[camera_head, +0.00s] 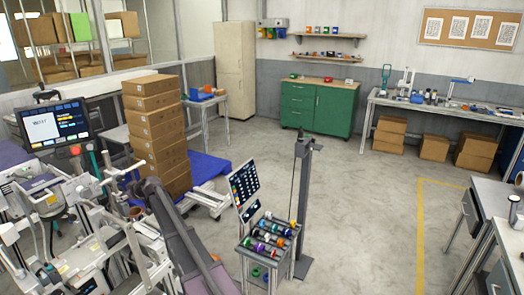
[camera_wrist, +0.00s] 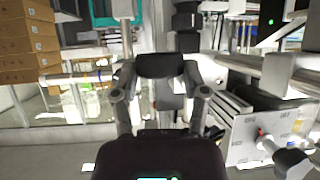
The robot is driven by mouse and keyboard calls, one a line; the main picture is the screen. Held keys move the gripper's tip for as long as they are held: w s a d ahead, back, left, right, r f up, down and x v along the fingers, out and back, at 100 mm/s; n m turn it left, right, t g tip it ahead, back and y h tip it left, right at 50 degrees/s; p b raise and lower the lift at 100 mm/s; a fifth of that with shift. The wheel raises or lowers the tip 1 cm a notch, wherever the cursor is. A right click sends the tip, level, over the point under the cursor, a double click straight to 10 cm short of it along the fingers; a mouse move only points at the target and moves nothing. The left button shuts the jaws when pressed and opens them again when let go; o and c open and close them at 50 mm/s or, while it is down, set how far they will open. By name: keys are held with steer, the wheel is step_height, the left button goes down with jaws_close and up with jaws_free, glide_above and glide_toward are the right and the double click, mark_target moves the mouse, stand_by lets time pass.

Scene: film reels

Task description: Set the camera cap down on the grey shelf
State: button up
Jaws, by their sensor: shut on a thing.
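In the wrist view my gripper (camera_wrist: 160,74) is shut on a dark, rounded thing, which I take to be the camera cap (camera_wrist: 160,65). It spans the space between the two fingertips, clear of any surface that I can make out. In the head view I cannot make out the gripper or the cap among the white machinery at the left. I cannot tell for sure which surface is the grey shelf in either view.
A tall stack of cardboard boxes (camera_head: 155,130) stands behind the machinery. A small cart (camera_head: 245,262) with coloured reels is at the lower middle. A green cabinet (camera_head: 320,105) and a workbench (camera_head: 445,107) line the back wall. The floor at right of centre is clear.

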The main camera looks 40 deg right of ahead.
steer(key=s+d+r+m+h+p, duration=0.1)
steer(key=s+d+m+h, duration=0.1)
steer(key=d, duration=0.8)
steer(key=s+d+r+m+t+h+p, duration=0.1)
steer(key=s+d+r+h, duration=0.1)
steer(key=d, duration=0.9)
steer(key=shift+s+d+m+p, duration=0.3)
steer(key=shift+s+m+p, duration=0.1)
steer(key=shift+s, duration=0.1)
